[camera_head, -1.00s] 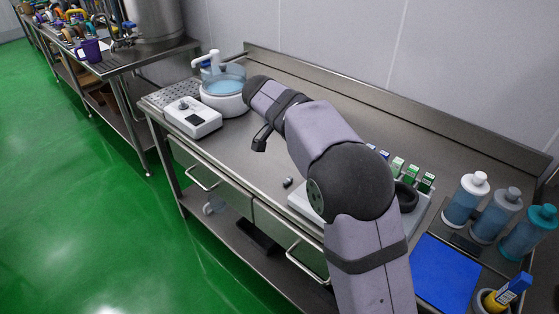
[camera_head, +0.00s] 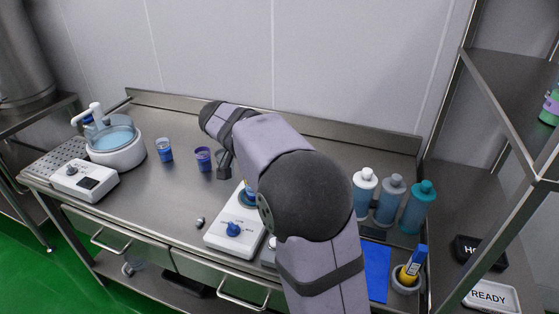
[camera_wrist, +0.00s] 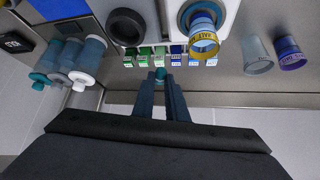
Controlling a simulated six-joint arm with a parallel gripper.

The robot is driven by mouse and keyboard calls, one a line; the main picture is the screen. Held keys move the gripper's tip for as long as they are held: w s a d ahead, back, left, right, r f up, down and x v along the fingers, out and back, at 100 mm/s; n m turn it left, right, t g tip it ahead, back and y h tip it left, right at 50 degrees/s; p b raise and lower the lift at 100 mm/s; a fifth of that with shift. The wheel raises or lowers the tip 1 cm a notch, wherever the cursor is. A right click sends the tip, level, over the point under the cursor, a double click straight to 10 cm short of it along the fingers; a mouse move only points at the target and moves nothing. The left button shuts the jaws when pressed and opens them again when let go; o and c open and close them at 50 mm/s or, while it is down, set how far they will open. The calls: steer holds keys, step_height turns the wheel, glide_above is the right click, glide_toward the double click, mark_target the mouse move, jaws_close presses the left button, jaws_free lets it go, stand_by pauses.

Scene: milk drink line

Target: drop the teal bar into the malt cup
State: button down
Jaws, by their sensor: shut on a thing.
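In the wrist view, my gripper (camera_wrist: 160,82) is shut on the teal bar (camera_wrist: 161,74), of which only a small end shows between the fingertips. The malt cup (camera_wrist: 205,43), with a yellow lettered band, stands at a blue ring on a white device, apart from the fingertips. In the head view, my gripper (camera_head: 224,172) hangs above the middle of the bench, and the bar cannot be made out there. My arm hides much of the device in that view.
Several green bars (camera_wrist: 143,56) and blue bars (camera_wrist: 177,54) stand near the fingertips. A clear cup (camera_wrist: 257,56) and a purple cup (camera_head: 203,159) stand apart. A blue cup (camera_head: 164,149) and a white-based basin (camera_head: 117,147) are left; bottles (camera_head: 418,205) stand right.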

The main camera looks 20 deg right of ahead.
steer(key=w+a+r+n+t+y, duration=0.1)
steer(key=w+a+n+t+y, duration=0.2)
steer(key=n, duration=0.6)
steer(key=shift+w+r+t+y, duration=0.15)
steer(key=shift+w+t+y, duration=0.25)
steer(key=shift+w+y, duration=0.55)
steer(key=shift+w+a, duration=0.1)
steer(key=shift+w, duration=0.1)
steer(key=shift+f+b, duration=1.9)
steer(key=shift+f, duration=0.4)
steer(key=c, duration=1.7)
jaws_free()
